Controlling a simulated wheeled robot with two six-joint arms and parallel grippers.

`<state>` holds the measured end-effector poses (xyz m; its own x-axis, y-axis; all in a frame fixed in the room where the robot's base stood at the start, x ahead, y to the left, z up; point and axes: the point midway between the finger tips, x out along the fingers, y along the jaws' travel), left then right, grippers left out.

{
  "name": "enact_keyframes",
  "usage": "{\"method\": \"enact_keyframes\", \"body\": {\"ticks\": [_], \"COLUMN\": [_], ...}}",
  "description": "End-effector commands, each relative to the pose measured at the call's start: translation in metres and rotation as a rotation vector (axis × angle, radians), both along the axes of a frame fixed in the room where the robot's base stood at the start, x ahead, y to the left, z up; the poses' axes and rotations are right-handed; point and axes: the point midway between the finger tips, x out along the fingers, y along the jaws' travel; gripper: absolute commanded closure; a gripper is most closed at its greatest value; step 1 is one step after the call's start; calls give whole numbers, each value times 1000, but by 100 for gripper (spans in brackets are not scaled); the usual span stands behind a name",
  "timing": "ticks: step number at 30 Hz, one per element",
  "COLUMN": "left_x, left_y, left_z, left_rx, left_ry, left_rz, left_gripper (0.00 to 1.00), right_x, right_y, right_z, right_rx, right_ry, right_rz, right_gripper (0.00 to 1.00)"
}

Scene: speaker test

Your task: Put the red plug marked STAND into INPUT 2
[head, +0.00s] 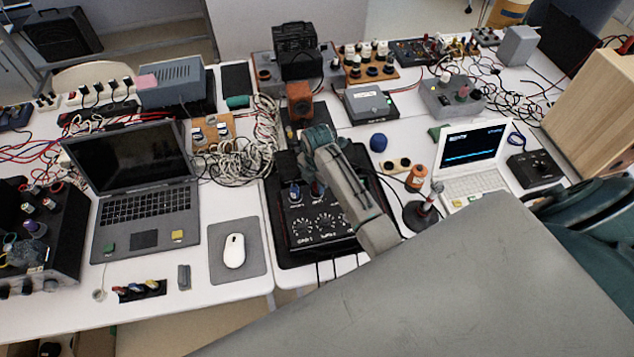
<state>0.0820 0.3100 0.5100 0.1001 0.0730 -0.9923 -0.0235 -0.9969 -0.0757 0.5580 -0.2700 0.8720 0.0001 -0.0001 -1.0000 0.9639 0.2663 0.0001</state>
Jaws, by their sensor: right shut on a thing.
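A black box with white-marked knobs (318,222) stands in the middle, at the right table's left edge. Its small labels are too blurred to read surely. A socket-like fitting (295,191) shows on its upper left. My right gripper (318,186) reaches over this box and points down at its upper part. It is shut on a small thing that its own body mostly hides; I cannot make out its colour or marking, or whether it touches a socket. I cannot pick out a red plug marked STAND. My left gripper is out of view.
A grey laptop (146,207) and a white mouse (234,251) lie left of the box. Tangled pale cables (240,155) lie behind them. A microphone stand (421,215), an orange spool (416,178) and a white laptop (471,160) stand to the right. My forearm covers the lower right.

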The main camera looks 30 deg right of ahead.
Motion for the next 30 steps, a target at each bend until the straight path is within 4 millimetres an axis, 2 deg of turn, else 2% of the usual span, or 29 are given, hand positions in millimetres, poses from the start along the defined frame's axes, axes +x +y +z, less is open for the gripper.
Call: {"method": "enact_keyframes", "body": {"ticks": [26,27,30], "left_x": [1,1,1], "left_y": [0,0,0], "left_z": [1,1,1], "left_rx": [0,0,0], "left_ry": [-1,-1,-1], "left_rz": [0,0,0], "left_gripper": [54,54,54], "right_x": [0,0,0], "right_y": [0,0,0], "right_z": [-4,-4,-4], "right_rx": [0,0,0], "right_ry": [0,0,0], "right_rz": [0,0,0], "right_gripper": [100,73,54]}}
